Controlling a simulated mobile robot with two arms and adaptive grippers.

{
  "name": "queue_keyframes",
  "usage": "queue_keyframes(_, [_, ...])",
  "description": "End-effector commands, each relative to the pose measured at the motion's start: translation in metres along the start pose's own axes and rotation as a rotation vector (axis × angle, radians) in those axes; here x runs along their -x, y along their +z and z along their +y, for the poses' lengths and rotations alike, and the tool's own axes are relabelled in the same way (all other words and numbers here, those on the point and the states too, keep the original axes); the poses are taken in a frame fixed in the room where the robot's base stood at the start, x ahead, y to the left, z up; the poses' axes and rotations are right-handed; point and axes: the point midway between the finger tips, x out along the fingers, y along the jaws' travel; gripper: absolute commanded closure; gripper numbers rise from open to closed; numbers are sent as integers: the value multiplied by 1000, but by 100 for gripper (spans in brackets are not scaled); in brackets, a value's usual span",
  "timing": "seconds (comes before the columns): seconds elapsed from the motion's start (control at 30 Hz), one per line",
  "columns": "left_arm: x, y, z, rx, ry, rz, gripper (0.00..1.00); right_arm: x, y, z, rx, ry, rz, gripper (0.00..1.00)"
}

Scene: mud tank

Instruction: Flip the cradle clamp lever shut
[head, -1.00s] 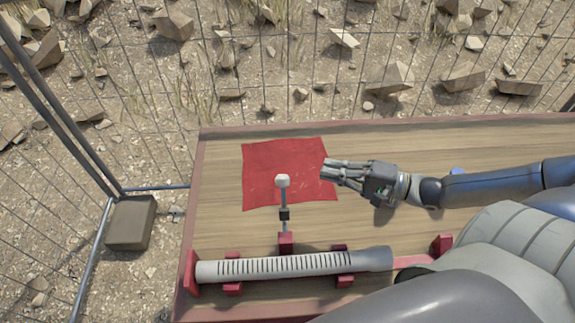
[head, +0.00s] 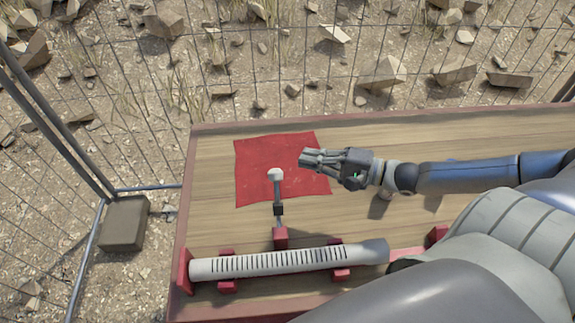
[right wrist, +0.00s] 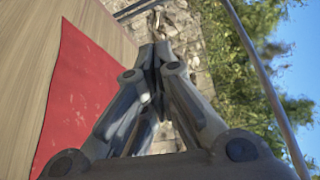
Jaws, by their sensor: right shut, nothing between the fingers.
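The clamp lever (head: 277,192) stands up from a red block (head: 280,238) on the wooden table, with a pale knob (head: 275,174) at its top and a black collar lower down. A grey slotted tube (head: 285,261) lies in the red cradle (head: 184,271) in front of it. My right gripper (head: 303,158) is above the red cloth, right of the knob and apart from it. Its fingers are together and empty; they also show closed in the right wrist view (right wrist: 155,55). My left gripper is not in view.
A red cloth (head: 255,155) lies flat on the table (head: 400,150) behind the lever. A wire fence (head: 190,100) runs behind and left of the table. A dark block (head: 125,223) stands on the ground at the left. The table's back right is clear.

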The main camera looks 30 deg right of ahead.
Motion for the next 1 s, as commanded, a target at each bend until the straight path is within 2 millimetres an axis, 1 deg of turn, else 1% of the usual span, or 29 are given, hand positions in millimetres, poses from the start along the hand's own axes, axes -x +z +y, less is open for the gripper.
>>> queue_keyframes(0.03, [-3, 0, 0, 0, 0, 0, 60, -8, 0, -1, 0, -7, -1, 100])
queue_keyframes(0.2, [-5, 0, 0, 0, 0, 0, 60, -27, 0, -2, 1, -6, 0, 100])
queue_keyframes(0.53, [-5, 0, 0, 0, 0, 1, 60, -60, 0, -2, 0, -4, 0, 100])
queue_keyframes(0.6, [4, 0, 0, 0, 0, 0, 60, -56, 9, -3, -5, 1, -1, 100])
queue_keyframes(0.8, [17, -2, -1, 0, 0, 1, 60, -50, 27, -3, -5, 0, -1, 100])
queue_keyframes(1.0, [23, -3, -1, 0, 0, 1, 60, -46, 37, -2, -2, 0, -1, 100])
